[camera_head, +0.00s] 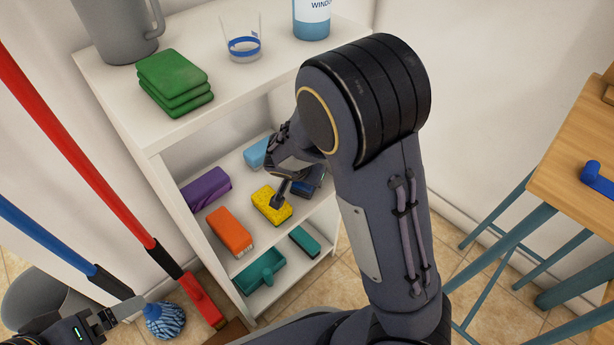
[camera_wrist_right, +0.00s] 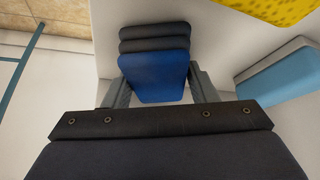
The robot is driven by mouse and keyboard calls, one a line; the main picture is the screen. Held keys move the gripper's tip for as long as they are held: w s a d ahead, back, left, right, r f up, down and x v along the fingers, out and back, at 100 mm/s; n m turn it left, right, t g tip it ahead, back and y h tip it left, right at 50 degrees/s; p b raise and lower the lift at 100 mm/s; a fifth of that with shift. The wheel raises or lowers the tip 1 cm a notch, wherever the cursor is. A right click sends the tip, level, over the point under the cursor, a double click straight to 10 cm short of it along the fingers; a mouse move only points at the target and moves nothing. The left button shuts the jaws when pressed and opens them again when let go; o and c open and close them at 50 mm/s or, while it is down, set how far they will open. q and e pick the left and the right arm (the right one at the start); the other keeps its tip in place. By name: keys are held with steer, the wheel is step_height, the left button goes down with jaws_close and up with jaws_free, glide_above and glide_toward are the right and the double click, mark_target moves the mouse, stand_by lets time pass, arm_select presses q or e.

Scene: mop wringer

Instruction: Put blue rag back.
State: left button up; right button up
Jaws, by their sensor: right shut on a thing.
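The blue rag (camera_wrist_right: 153,78) is a folded, layered dark blue stack between the fingers of my right gripper (camera_wrist_right: 161,84) in the wrist view. In the head view, my right gripper (camera_head: 296,184) is at the middle shelf (camera_head: 240,190), just right of a yellow sponge. There, the blue rag (camera_head: 314,183) is mostly hidden behind the gripper and arm. I cannot tell whether it touches the shelf. My left gripper (camera_head: 118,314) is at the lower left, away from the shelf; its finger opening is unclear.
The middle shelf also holds the yellow sponge (camera_head: 272,204), an orange brush (camera_head: 229,232), a purple block (camera_head: 206,189) and a light blue sponge (camera_head: 257,153). Green rags (camera_head: 173,80) and a glass (camera_head: 243,40) are on top. Red (camera_head: 80,150) and blue (camera_head: 45,238) handles stand left.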

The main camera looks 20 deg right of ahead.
steer(key=o, duration=0.6)
steer(key=shift+f, duration=0.1)
steer(key=shift+c, duration=0.2)
steer(key=o, duration=0.5)
steer(key=shift+c, duration=0.2)
